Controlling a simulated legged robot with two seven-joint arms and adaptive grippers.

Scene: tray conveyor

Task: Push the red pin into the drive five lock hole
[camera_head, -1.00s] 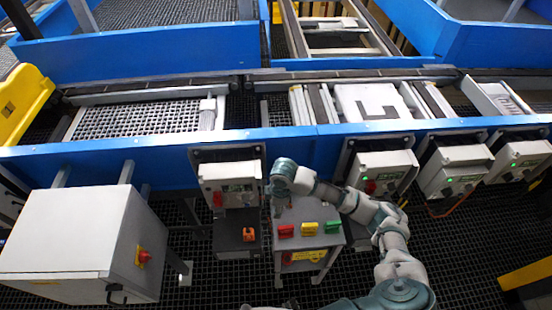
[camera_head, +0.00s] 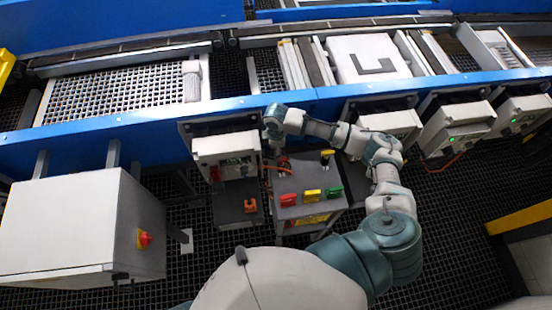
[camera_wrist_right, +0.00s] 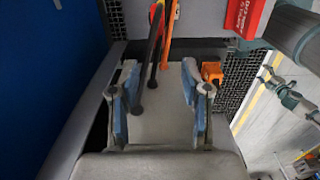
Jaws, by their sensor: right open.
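My right gripper (camera_head: 275,143) points down beside the pale drive box (camera_head: 226,155) below the blue conveyor edge. In the right wrist view the gripper (camera_wrist_right: 158,80) is open, its two blue-padded fingers apart. Thin dark rods with rounded ends (camera_wrist_right: 147,70) and an orange strip (camera_wrist_right: 166,35) show between and beyond the fingers; I cannot tell whether the fingers touch them. The drive box has a small red part (camera_head: 215,173) at its lower left. Which thing is the red pin, and which hole is drive five's, I cannot tell. My left gripper is out of view.
A small grey stand (camera_head: 308,180) carries red (camera_head: 288,200), yellow (camera_head: 312,194) and green (camera_head: 333,191) blocks. A large white cabinet (camera_head: 70,225) stands left. More drive boxes (camera_head: 458,131) line the conveyor to the right. A grey box with an orange button (camera_head: 250,205) sits below the first.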

